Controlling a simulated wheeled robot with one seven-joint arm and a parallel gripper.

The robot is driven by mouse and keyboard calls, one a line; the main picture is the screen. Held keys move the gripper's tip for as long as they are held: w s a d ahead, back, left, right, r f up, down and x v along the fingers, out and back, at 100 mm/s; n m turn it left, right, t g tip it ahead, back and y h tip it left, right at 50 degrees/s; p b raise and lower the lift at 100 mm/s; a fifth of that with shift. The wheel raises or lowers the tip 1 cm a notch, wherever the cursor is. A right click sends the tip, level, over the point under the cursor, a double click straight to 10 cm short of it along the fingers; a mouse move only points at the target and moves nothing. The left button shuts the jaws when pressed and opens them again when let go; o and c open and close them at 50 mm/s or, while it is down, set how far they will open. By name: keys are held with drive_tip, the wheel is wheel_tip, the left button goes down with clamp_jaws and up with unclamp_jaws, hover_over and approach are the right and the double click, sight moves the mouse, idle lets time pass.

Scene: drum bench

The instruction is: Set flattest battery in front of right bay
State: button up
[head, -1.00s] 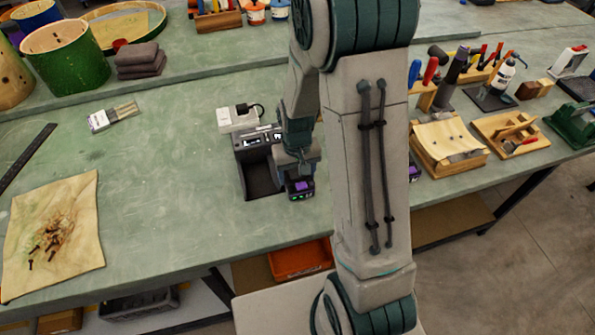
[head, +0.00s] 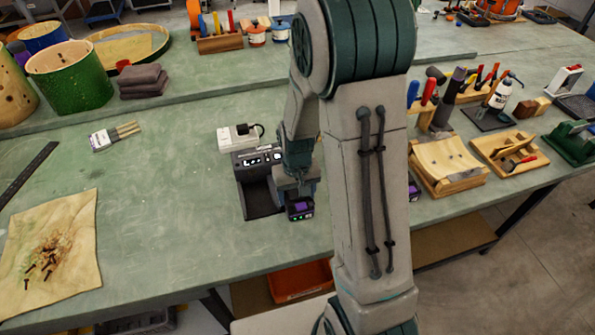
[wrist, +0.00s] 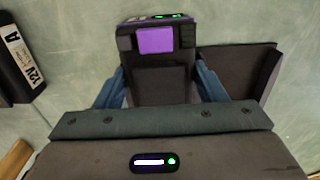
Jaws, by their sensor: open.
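A dark battery with a purple patch and small green lights (head: 300,207) is at the front of the charger's right side. In the wrist view this battery (wrist: 157,40) lies between my gripper's two blue fingers. My gripper (head: 297,186) is open around its dark body; finger contact is unclear. The charger (head: 243,175) has an empty left bay (head: 263,199), which also shows in the wrist view (wrist: 238,70). My gripper hides most of the right bay, so I cannot tell if the battery is inside it. A second battery (head: 413,189) is partly behind my arm; its label (wrist: 18,62) reads 12V A.
A pale box (head: 232,138) stands behind the charger. Wooden tools and blocks (head: 447,167) stand to the right.

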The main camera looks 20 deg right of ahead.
sight(297, 192)
drive_tip(key=shift+o, duration=0.4)
wheel_tip(297, 192, up, 12)
drive_tip(key=shift+b, duration=0.3)
drive_tip(key=s+r+t, duration=0.1)
drive_tip(key=s+r, duration=0.3)
drive_tip(key=s, duration=0.3)
drive_tip(key=s+r+t, duration=0.2)
drive_tip(key=s+r, duration=0.3)
drive_tip(key=s, duration=0.2)
drive_tip(key=shift+s, duration=0.3)
